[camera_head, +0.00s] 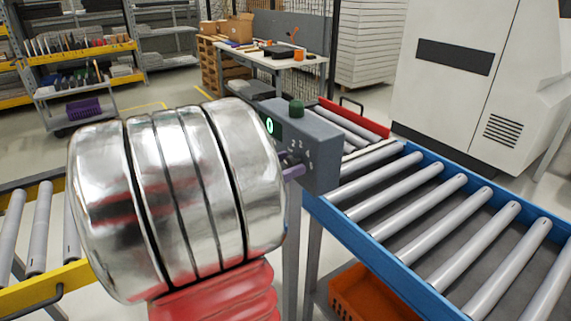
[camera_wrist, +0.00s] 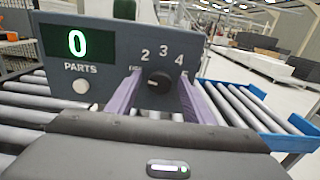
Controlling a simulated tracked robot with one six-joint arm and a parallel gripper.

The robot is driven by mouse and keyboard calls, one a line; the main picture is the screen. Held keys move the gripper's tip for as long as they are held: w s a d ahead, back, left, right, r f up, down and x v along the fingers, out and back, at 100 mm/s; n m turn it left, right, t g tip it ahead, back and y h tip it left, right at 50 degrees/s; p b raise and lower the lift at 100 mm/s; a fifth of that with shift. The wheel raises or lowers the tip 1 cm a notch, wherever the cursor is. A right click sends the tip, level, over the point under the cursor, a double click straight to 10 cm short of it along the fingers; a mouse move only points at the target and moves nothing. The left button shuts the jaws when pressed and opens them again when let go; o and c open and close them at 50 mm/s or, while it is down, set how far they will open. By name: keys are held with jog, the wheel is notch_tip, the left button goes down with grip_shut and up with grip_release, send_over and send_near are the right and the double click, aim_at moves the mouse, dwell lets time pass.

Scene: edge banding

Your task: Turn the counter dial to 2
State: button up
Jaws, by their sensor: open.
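The grey counter box (camera_head: 318,160) stands on a post beside the roller conveyor. In the wrist view its panel (camera_wrist: 110,82) shows a lit display (camera_wrist: 77,43) reading 0, with PARTS below. The black dial (camera_wrist: 159,82) has 2, 3 and 4 printed around its top and a small word at its upper left. A pale mark on the dial points roughly left, not at 2. My gripper (camera_wrist: 160,88) is open, with one purple finger on each side of the dial. Contact cannot be told. In the head view my arm partly hides the box and the fingers.
A round white button (camera_wrist: 81,87) sits below the display. A green button (camera_head: 296,108) tops the box. A blue-framed roller conveyor (camera_head: 420,190) runs to the right, with an orange crate (camera_head: 362,300) beneath. A yellow-framed conveyor (camera_head: 40,290) is at left.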

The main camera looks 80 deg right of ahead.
jog(key=shift+s+d, duration=0.1)
jog(key=c, duration=0.9)
jog(key=shift+d, duration=0.25)
jog(key=shift+c, duration=0.5)
jog(key=shift+a, duration=0.25)
